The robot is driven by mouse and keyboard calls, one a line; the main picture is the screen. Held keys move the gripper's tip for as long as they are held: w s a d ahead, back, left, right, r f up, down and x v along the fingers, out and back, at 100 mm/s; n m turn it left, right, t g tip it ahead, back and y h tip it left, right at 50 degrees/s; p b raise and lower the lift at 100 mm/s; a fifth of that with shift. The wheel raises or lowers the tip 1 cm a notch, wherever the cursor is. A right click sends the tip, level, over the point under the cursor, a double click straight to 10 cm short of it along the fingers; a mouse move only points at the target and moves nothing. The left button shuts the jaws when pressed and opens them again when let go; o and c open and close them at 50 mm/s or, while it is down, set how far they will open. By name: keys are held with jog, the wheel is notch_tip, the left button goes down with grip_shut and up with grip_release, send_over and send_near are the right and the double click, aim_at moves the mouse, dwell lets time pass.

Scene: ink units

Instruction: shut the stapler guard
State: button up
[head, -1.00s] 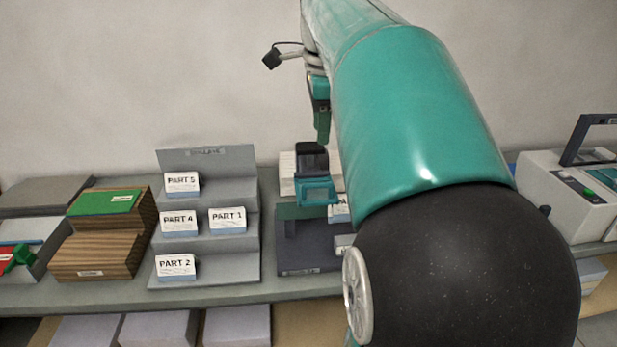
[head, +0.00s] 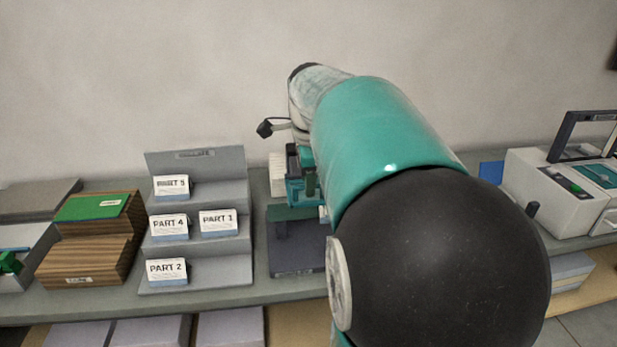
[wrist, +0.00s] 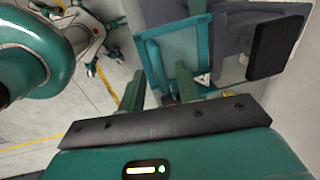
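The stapler (head: 293,255) stands on the bench as a dark grey unit with a teal strip on top, partly hidden behind my arm. Its teal frame-like guard (head: 293,193) appears raised above the base. In the wrist view the guard (wrist: 151,62) is a teal frame around a paler panel, just beyond my fingers. A black block (wrist: 275,47) is to the right.
A grey stepped rack (head: 197,262) with part cards stands left of the stapler. Wood-grained stepped blocks (head: 90,252) are farther left. A pale machine with a raised dark frame (head: 548,190) stands at the right. The wall is close behind the bench (head: 210,303).

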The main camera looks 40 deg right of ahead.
grip_shut()
jog(key=shift+s, duration=0.1)
